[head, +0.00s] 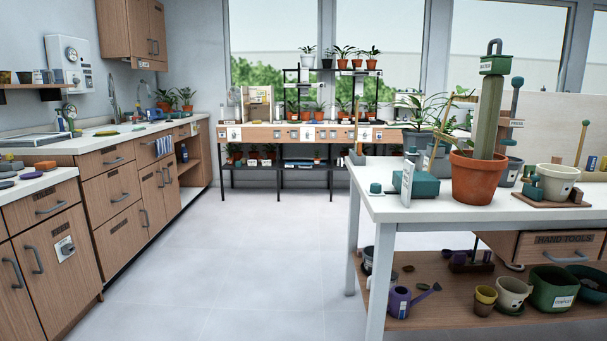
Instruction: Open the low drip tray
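Neither of my grippers is in the head view. I cannot make out a drip tray for certain. Wooden drawers with grey handles line the left cabinets, among them an upper drawer (108,160) and a lower drawer (118,194); they look shut. A drawer labelled HAND TOOLS (562,250) sits under the white table (430,207) at the right and looks shut. At the far wall, a plant bench (270,134) has a dark low shelf (270,167) with pots and small items on it; details there are too small to tell.
The pale floor (230,250) is clear between the left cabinets and the right table. The table holds a terracotta pot (478,180) with a tall green post and a white pot (557,182). Its wooden lower shelf (440,308) holds a purple watering can (402,302) and several pots.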

